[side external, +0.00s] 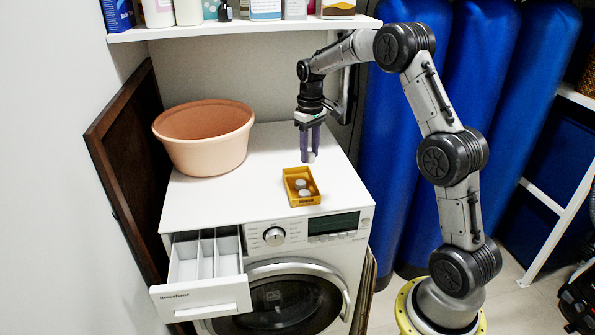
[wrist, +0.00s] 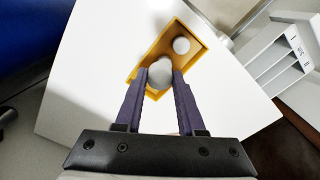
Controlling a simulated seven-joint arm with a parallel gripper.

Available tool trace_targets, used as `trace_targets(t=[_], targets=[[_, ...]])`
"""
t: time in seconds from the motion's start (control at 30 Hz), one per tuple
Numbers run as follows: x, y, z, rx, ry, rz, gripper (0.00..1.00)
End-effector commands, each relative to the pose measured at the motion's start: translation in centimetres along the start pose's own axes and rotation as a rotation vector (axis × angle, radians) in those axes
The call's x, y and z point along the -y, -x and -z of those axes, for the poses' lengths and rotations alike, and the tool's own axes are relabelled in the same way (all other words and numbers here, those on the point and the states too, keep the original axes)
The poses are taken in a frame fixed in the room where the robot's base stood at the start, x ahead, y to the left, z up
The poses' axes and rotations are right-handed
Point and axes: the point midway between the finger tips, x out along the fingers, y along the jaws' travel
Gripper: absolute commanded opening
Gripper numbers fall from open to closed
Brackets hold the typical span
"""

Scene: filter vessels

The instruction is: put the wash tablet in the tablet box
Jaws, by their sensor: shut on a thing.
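My gripper (side external: 309,153) points down above the washing machine top, its two purple fingers shut on a round white wash tablet (wrist: 160,73). The held tablet also shows at the fingertips in the side view (side external: 311,158). The yellow open tablet box (side external: 302,203) sits on the machine top, just in front of and below the fingertips. In the wrist view the held tablet overlaps the box (wrist: 196,57); one tablet (wrist: 181,45) shows inside, and the other is not seen, perhaps hidden by the held one.
A terracotta tub (side external: 205,155) stands left on the machine top. The detergent drawer (side external: 203,292) is pulled open at the front, with empty compartments. A shelf (side external: 240,28) with bottles is above. Tall blue vessels (side external: 470,90) stand behind my arm. White top around the box is clear.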

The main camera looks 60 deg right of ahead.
Motion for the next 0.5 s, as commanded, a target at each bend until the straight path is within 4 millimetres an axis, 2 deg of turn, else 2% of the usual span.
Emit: trace_targets(t=[0.1,0.23,0.33,0.5], targets=[[-0.6,-1.4,2.3,0.004,0.001,0.001,0.00],[-1.1,-3.8,4.1,0.003,0.001,0.001,0.00],[-1.3,-5.2,5.1,0.003,0.001,0.001,0.00],[-1.6,-6.1,6.0,0.000,0.001,0.000,0.00]])
